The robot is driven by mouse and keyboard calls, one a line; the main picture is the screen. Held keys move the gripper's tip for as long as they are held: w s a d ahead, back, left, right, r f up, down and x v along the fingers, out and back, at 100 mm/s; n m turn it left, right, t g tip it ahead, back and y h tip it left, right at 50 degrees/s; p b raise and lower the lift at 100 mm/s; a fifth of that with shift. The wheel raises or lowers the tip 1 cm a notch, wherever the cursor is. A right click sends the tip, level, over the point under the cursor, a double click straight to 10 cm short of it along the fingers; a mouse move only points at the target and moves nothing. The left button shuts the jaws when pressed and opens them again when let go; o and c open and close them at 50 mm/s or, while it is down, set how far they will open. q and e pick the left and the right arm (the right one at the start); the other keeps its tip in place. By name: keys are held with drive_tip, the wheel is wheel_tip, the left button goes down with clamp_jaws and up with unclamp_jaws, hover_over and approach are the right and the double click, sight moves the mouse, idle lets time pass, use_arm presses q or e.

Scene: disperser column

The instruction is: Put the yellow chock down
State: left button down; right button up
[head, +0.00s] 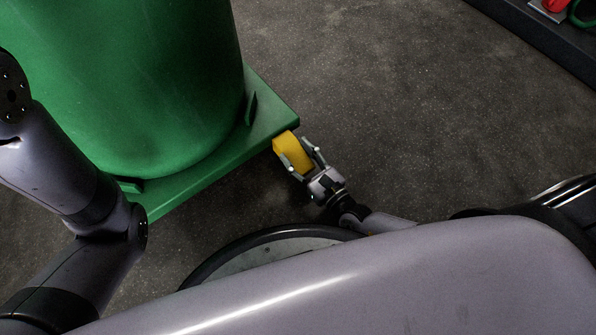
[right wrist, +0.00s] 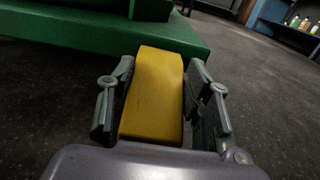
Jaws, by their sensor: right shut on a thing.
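The yellow chock (head: 292,152) is held between the two fingers of my right gripper (head: 303,160), close to the corner of the green base of the disperser column. In the right wrist view the chock (right wrist: 155,95) stands between the fingers of the gripper (right wrist: 160,105), with its far end close to the edge of the green base (right wrist: 100,50). I cannot tell whether the chock touches the base or the floor. My left arm comes in at the left of the head view, but its gripper is out of the picture.
The large green drum (head: 130,90) stands on a green base plate (head: 215,165) at the upper left. The dark floor (head: 410,110) to the right is clear. A dark ledge (head: 540,35) with red and green items runs along the upper right. Shelves with bottles (right wrist: 292,22) show in the right wrist view.

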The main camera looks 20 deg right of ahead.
sight(298, 166)
drive_tip(key=shift+f+b, duration=1.75)
drive_tip(key=shift+f, duration=1.15)
drive_tip(key=shift+f, duration=0.15)
drive_tip(key=o, duration=1.3)
